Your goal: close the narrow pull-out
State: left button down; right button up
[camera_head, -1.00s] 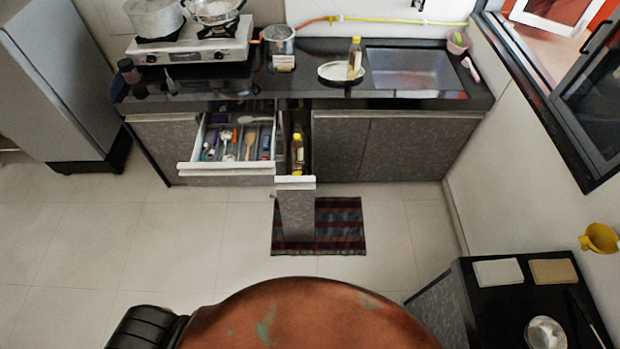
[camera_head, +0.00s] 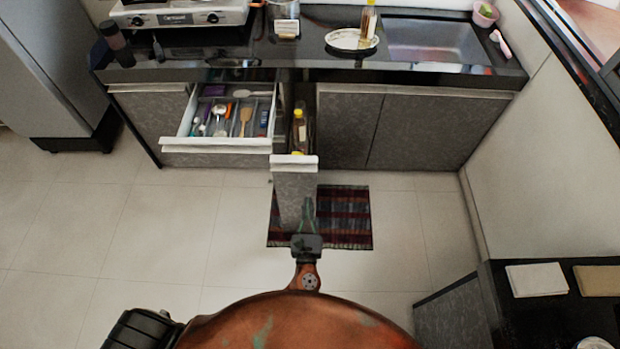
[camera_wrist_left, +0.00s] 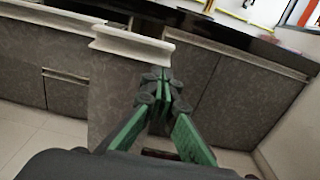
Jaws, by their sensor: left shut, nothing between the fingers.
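The narrow pull-out (camera_head: 294,190) stands open from the counter front, with a grey stone-patterned front and a white top handle strip. Bottles (camera_head: 299,132) stand inside it. In the left wrist view its front (camera_wrist_left: 118,85) and white handle (camera_wrist_left: 130,42) show ahead of the fingers. My left gripper (camera_head: 307,204) is shut and empty, with green fingers, in front of the pull-out's face in the head view. In the left wrist view the fingertips (camera_wrist_left: 162,76) meet just below and right of the handle. I cannot tell whether they touch the front. My right gripper is not in view.
A wide cutlery drawer (camera_head: 218,149) stands open just left of the pull-out. A striped mat (camera_head: 345,218) lies on the floor below. A black side table (camera_head: 500,300) stands at the right. The tiled floor at left is clear.

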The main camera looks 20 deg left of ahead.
pick_arm(q)
jog(key=b, duration=0.1)
send_near(309, 170)
notch_tip(309, 170, up, 3)
jog(key=b+x, duration=0.1)
jog(key=x, duration=0.6)
jog(key=shift+w, duration=0.4)
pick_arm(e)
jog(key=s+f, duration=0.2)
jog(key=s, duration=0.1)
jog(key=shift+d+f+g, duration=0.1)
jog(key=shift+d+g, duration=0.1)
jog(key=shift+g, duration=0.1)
pick_arm(q)
jog(key=shift+a, duration=0.1)
